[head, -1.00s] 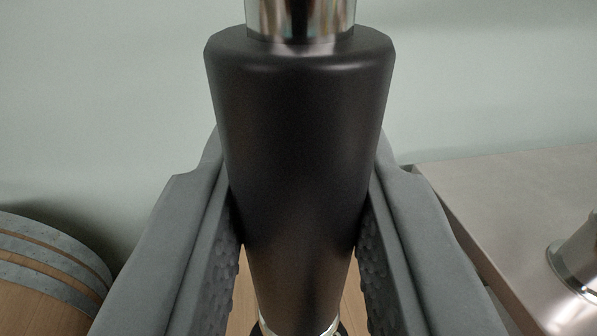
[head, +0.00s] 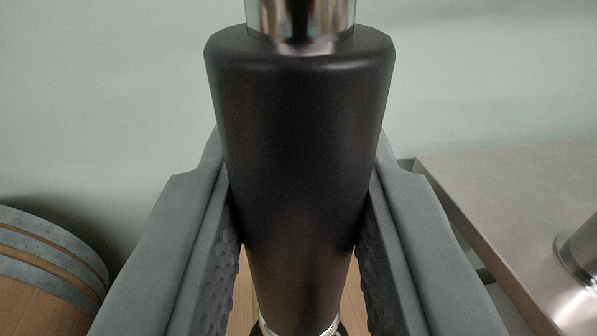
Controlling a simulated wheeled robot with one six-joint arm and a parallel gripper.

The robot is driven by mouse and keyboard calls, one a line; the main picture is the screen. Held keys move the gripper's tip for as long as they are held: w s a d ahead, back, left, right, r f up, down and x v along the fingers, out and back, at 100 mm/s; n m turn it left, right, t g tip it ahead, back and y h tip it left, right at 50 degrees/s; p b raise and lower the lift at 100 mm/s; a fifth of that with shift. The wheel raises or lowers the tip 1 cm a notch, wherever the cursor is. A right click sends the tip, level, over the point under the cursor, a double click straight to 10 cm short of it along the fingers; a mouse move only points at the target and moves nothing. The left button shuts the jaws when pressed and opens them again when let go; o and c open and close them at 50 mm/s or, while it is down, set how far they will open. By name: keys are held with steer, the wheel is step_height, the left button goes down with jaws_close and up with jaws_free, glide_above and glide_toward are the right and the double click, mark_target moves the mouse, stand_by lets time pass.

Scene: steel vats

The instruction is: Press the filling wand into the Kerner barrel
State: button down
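The filling wand (head: 300,130) stands upright in front of the camera. It has a thick black grip and a shiny metal tube at its top. My gripper (head: 300,225) is shut on the black grip, with one grey finger on each side touching it. At the bottom of the view a shiny ring and a dark edge show below the grip. A wooden surface shows between my fingers and behind the wand; I cannot tell whether it is the Kerner barrel. The wand's lower end is hidden.
A wooden barrel with metal hoops (head: 45,265) is at the lower left. A metal table (head: 520,210) is at the right, with a shiny steel vessel (head: 582,250) on it, cut off by the frame. A plain pale wall (head: 100,90) is behind.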

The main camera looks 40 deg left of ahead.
steer(key=shift+f, duration=0.25)
steer(key=c, duration=1.1)
jaws_free()
steer(key=shift+f, duration=0.1)
steer(key=v, duration=1.7)
steer(key=shift+s+d, duration=0.1)
steer(key=shift+s, duration=0.1)
steer(key=s+d+r+m+t+h, duration=0.1)
steer(key=s+d+r+m+h, duration=0.3)
steer(key=d, duration=0.6)
steer(key=s+d+f+t+h, duration=0.1)
steer(key=s+d+t+h, duration=0.1)
steer(key=s+d, duration=0.55)
steer(key=s+d+r+m+t+h, duration=0.1)
steer(key=s+d+r+m+h, duration=0.2)
steer(key=d, duration=0.9)
steer(key=s+d+f+h, duration=0.1)
steer(key=s+d, duration=0.1)
steer(key=s, duration=0.1)
steer(key=s+d+f, duration=0.1)
steer(key=s+d, duration=0.1)
steer(key=s, duration=0.2)
steer(key=s+d+f+m+h, duration=0.1)
steer(key=s+d, duration=0.1)
steer(key=s, duration=0.2)
steer(key=shift+f+h, duration=0.25)
steer(key=shift+h, duration=0.05)
